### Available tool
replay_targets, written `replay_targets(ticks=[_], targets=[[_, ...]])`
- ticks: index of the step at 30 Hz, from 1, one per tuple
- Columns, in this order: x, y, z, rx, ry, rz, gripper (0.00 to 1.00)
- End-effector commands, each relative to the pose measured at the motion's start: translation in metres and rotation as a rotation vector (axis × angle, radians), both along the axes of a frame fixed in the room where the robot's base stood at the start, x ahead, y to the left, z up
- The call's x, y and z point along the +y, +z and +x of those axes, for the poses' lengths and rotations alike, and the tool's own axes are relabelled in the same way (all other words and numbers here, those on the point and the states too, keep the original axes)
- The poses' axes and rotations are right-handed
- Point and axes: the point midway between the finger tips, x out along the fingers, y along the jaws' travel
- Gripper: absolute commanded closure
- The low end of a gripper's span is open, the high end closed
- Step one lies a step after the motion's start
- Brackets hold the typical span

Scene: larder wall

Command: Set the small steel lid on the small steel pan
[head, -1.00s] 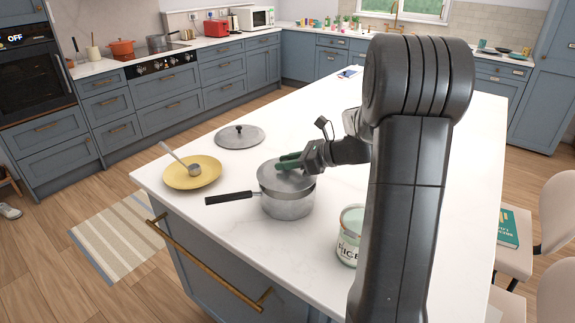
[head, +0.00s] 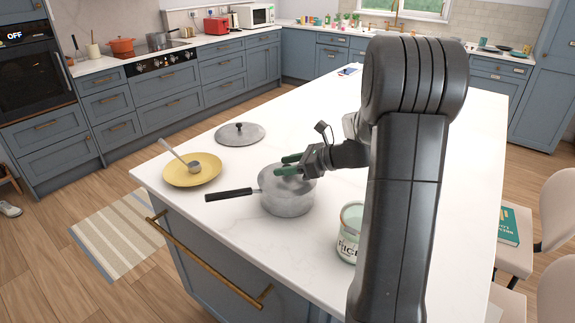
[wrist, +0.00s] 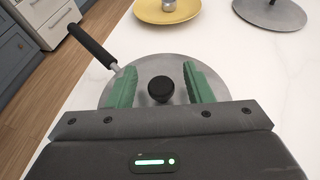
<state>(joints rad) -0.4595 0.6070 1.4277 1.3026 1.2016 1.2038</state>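The small steel pan (head: 287,204) stands on the white worktop with its black handle pointing left. The small steel lid (wrist: 150,66) lies over the pan's top and looks level. Its black knob (wrist: 160,90) stands between my gripper's green fingers in the wrist view. My gripper (head: 284,164) is just above the lid, reaching in from the right. The fingers are spread, with a gap on both sides of the knob, so my gripper (wrist: 160,74) is open and holds nothing. The fingers and palm hide part of the lid.
A larger steel lid (head: 240,134) with a dark knob lies behind the pan. A yellow plate (head: 186,176) with a ladle (head: 194,167) is to the left. A rice tin (head: 350,240) stands at the front right. The worktop's front edge is close to the pan.

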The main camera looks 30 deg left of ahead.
Motion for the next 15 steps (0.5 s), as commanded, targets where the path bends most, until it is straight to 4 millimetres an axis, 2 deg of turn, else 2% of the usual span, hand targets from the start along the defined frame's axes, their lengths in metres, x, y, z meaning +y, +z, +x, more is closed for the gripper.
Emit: replay_targets(ticks=[7,11,15], targets=[[0.0,0.002,0.0,-0.001,0.0,0.0,0.54],[0.0,0.015,0.0,-0.003,0.001,0.001,0.54],[-0.025,0.022,0.007,-0.003,-0.004,0.001,0.54]])
